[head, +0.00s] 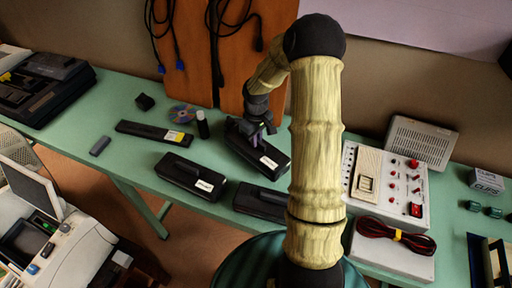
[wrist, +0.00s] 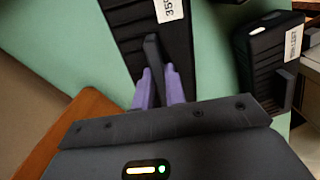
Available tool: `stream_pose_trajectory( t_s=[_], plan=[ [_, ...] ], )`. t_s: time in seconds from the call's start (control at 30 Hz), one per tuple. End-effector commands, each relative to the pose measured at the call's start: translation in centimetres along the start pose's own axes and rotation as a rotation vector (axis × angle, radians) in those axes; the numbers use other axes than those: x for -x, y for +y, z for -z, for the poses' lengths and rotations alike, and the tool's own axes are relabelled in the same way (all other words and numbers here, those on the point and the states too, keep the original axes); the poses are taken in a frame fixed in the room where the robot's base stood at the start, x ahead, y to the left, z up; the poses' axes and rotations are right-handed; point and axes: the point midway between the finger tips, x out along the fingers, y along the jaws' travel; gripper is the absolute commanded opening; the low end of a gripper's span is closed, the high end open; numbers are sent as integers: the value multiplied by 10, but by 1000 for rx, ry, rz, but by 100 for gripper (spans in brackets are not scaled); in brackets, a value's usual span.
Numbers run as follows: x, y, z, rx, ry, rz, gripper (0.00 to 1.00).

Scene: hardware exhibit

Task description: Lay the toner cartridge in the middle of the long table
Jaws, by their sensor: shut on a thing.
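A black toner cartridge with a white label (head: 272,161) is at the back middle of the long green table (head: 98,112). My gripper (head: 252,138) reaches down onto it from above. In the wrist view, the purple fingers of my gripper (wrist: 160,88) are shut on the upright black handle of this cartridge (wrist: 125,38). I cannot tell whether the cartridge touches the table or is slightly raised. Two similar black cartridges lie nearer the front edge, one at left (head: 185,174) and one partly hidden behind my arm (head: 258,204).
A long black cartridge (head: 145,132), a disc (head: 181,114) and a small dark bottle (head: 203,127) lie left of my gripper. A control panel with red knobs (head: 413,190) and a beige box (head: 420,138) stand to the right. A wooden board (head: 190,50) stands behind.

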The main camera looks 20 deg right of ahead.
Motion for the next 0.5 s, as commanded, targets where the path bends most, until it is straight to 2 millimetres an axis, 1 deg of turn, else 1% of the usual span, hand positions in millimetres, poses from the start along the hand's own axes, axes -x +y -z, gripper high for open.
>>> stream_pose_trajectory(
  t_s=[0.1, 0.37, 0.47, 0.5],
  plan=[
    [-4, 0, 1, 2, 3, -2, 0],
    [-5, 0, 1, 1, 3, -2, 0],
    [-13, 0, 1, 3, 0, -1, 0],
    [-18, -1, 0, 3, 0, 1, 0]
  ],
)
